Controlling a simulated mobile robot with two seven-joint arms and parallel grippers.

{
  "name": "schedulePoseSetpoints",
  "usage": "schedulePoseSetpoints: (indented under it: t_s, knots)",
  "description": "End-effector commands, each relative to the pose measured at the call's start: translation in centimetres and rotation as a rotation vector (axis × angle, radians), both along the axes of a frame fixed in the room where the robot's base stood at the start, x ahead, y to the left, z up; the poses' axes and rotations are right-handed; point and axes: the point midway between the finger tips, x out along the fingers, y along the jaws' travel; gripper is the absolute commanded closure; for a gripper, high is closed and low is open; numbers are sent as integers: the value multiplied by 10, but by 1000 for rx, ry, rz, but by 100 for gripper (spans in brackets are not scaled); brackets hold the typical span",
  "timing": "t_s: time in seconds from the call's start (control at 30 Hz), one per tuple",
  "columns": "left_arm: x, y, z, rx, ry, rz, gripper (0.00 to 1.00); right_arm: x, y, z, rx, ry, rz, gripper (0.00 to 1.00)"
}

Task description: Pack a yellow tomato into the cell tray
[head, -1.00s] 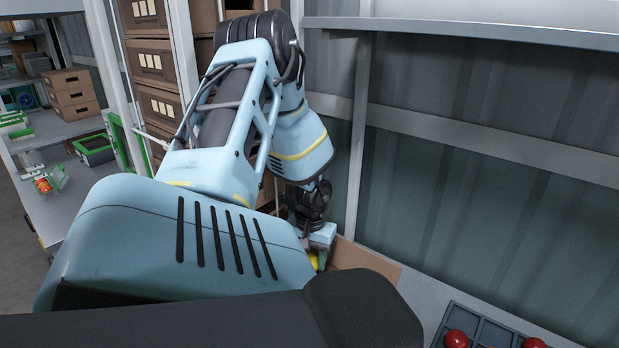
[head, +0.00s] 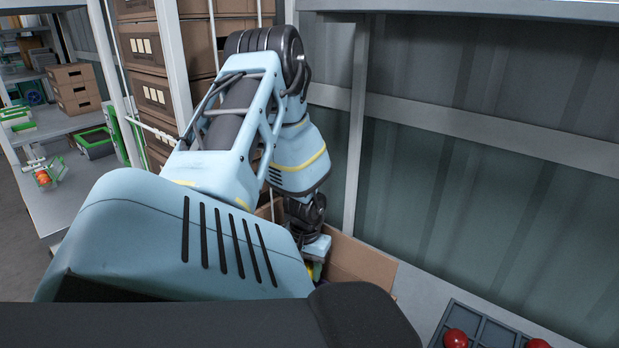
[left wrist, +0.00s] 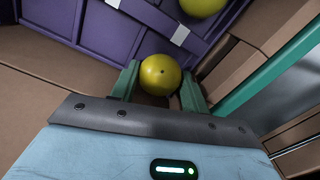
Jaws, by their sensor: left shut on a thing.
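My left gripper (left wrist: 160,88) is shut on a yellow tomato (left wrist: 160,74), held between its green fingers in the left wrist view. In the head view the left gripper (head: 316,264) is partly hidden by my own arm, low at a cardboard box, with a bit of yellow showing beside it. A second yellow tomato (left wrist: 202,5) lies beyond, at the purple crate (left wrist: 95,22). A dark grey cell tray (head: 492,332) with red tomatoes is at the lower right of the head view, cut off by the frame. The right gripper is not in view.
The open cardboard box (head: 360,268) has raised walls close around my left gripper. Stacked brown cartons (head: 150,60) stand on a rack behind the arm. A ribbed wall (head: 470,190) closes off the back. A bench (head: 60,190) with green-edged items is at the left.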

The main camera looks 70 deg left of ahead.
Motion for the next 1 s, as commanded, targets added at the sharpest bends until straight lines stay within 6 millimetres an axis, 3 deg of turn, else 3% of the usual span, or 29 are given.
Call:
schedulePoseSetpoints:
  t_s: [0.97,1.0]
  knots:
    - [0,0,-6,1,-2,0,65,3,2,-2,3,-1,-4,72]
    - [0,0,-6,1,-2,0,50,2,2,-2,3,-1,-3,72]
